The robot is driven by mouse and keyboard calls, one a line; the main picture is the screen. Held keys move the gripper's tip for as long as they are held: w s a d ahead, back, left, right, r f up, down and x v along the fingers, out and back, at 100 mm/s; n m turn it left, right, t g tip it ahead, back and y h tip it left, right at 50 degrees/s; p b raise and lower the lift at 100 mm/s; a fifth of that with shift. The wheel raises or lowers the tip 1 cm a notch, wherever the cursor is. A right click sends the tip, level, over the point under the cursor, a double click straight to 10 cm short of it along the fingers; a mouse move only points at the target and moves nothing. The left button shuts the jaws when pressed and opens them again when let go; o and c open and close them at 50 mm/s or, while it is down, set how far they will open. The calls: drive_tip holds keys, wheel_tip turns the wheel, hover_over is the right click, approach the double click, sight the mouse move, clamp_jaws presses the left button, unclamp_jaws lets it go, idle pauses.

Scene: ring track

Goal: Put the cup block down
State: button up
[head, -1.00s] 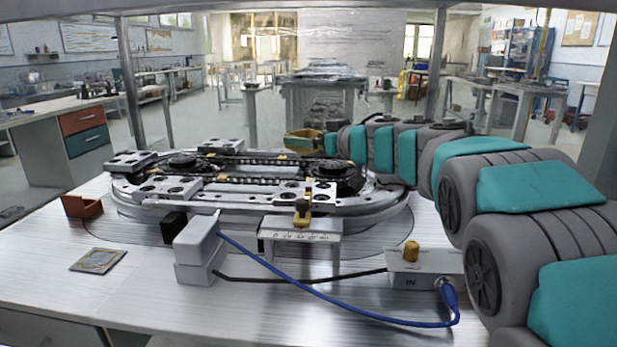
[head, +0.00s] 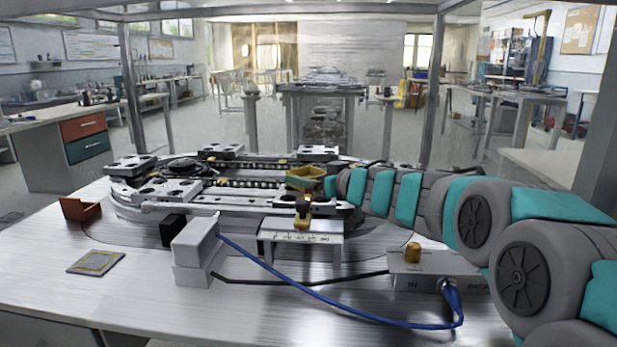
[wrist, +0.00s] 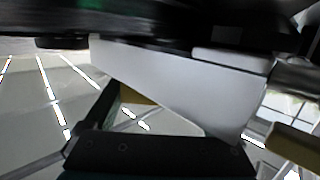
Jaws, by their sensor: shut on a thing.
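My gripper (head: 308,179) is at the end of my arm, over the right part of the ring track (head: 165,203). In the head view its olive-yellow end is small, and the held block cannot be made out apart from it. The wrist view shows my gripper (wrist: 208,115) with yellow pads at both sides of a pale grey-white block, which I take for the cup block (wrist: 180,85). The gripper is shut on it. A dark surface fills the top of the wrist view. Whether the block touches anything below is hidden.
A stand with a brass-coloured knob (head: 303,222) is just in front of the gripper. A white box (head: 196,240), a grey connector box (head: 425,262) and a blue cable (head: 330,303) lie nearer. A brown holder (head: 80,208) is at left. The front table is mostly clear.

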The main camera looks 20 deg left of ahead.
drive_tip(key=o, duration=1.1)
drive_tip(key=shift+f, duration=0.1)
drive_tip(key=shift+d+r, duration=0.2)
drive_tip(key=v, duration=1.1)
drive_tip(key=shift+s+d+p, duration=0.2)
drive_tip(key=shift+d+p, duration=0.1)
